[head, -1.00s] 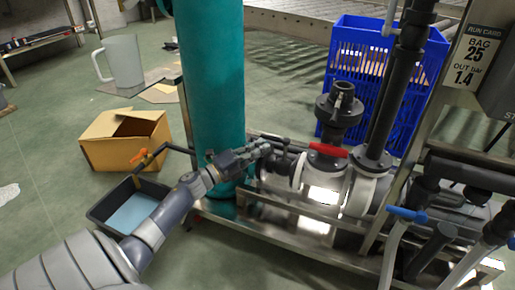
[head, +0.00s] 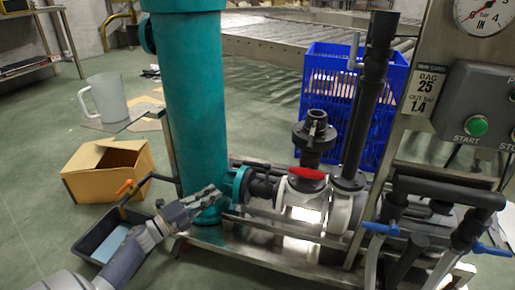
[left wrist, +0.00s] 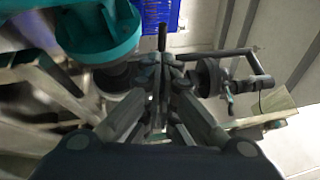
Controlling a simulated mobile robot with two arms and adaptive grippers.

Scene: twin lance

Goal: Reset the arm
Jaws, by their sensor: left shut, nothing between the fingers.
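My left arm comes in from the lower left in the head view. Its gripper (head: 212,196) is shut and empty, in front of the foot of the teal column (head: 188,100) and left of the dark pipe coupling (head: 262,187). In the left wrist view the gripper (left wrist: 163,62) points forward with its fingers together, and a teal flange (left wrist: 98,30) is at the upper left. Whether the fingers touch the column cannot be told. My right gripper is not in view.
A red-handled valve (head: 306,173) sits on the pipe right of the gripper. A cardboard box (head: 108,168) and a dark tray (head: 88,240) with blue liquid are at left. A blue crate (head: 335,85) stands behind. A panel with a green START button (head: 476,125) is at right.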

